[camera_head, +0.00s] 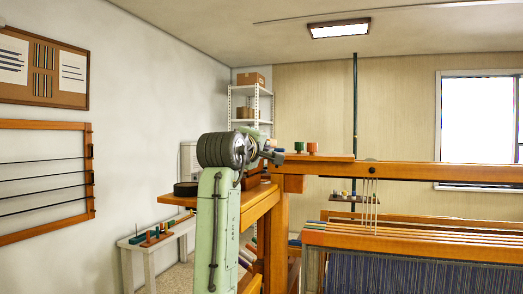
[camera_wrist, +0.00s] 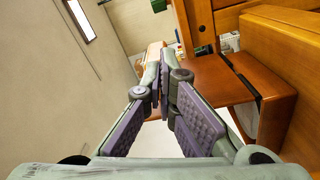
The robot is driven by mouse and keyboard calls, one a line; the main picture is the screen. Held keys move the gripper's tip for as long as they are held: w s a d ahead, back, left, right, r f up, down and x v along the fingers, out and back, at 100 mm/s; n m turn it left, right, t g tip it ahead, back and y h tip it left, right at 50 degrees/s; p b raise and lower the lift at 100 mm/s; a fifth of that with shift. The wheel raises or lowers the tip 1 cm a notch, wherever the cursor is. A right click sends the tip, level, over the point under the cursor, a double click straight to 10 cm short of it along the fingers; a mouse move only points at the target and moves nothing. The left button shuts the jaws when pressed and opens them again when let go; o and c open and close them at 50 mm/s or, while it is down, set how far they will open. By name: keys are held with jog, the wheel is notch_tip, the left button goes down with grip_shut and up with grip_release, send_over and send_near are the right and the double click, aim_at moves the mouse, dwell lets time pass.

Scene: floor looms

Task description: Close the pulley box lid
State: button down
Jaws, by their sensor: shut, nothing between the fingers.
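My gripper (camera_head: 275,157) is at the end of my green arm, near the left end of the loom's top beam. In the wrist view, the fingers of my gripper (camera_wrist: 163,78) come together at their tips with nothing between them. Just beyond and to the right is a flat reddish-brown wooden panel (camera_wrist: 212,82), with a dark strip at its right edge. A larger orange-brown wooden body (camera_wrist: 285,50) fills the right side. I cannot tell which of these is the pulley box or its lid. In the head view, a small brown wooden part (camera_head: 254,180) shows beside my wrist, partly hidden.
The wooden loom (camera_head: 400,172) fills the right, with blue warp (camera_head: 410,275) below. Colored spools (camera_head: 312,148) stand on its beam. A black disc (camera_head: 186,189) lies on a wooden shelf left of my arm. A white bench (camera_head: 160,243) stands by the left wall.

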jog(key=s+f+b, duration=0.1)
jog(key=s+b, duration=0.2)
jog(key=s, duration=0.3)
jog(key=shift+s+d, duration=0.2)
jog(key=shift+d, duration=0.25)
jog(key=v, duration=1.2)
